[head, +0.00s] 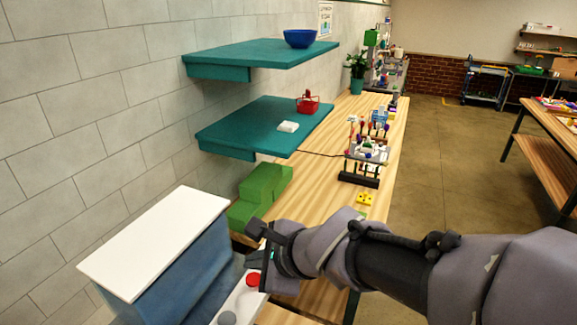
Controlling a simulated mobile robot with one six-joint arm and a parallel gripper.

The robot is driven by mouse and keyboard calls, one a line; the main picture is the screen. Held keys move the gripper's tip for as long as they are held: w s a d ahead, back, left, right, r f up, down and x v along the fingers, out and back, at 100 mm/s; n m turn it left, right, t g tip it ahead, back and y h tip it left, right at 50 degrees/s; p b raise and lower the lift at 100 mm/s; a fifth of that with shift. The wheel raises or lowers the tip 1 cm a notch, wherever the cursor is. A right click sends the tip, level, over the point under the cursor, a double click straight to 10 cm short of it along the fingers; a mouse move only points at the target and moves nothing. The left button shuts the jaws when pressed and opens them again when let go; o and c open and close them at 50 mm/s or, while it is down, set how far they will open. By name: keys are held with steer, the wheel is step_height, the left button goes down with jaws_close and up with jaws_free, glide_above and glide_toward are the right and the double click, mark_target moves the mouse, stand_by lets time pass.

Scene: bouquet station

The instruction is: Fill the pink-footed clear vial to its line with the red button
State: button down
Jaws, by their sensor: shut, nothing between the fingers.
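The red button (253,279) is a round cap on a white panel at the bottom of the head view, beside a grey button (227,318). My gripper (262,260) is at the end of my arm, just right of and above the red button. It is shut and empty. I cannot tell whether it touches the button. I cannot make out the pink-footed clear vial or its line; it may be hidden by my arm or too small to tell.
A blue box with a white top (155,240) stands left of the buttons. Green blocks (262,187) sit behind it. Teal shelves (265,128) hang on the wall. A rack (368,160) with small coloured items and a yellow piece (364,199) stand on the wooden bench (313,192).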

mark_target(257, 281)
step_height(257, 281, up, 4)
steer(key=p, duration=0.2)
steer(key=shift+f+p, duration=0.15)
steer(key=shift+p, duration=0.2)
steer(key=shift+f, duration=0.1)
stand_by(2.2)
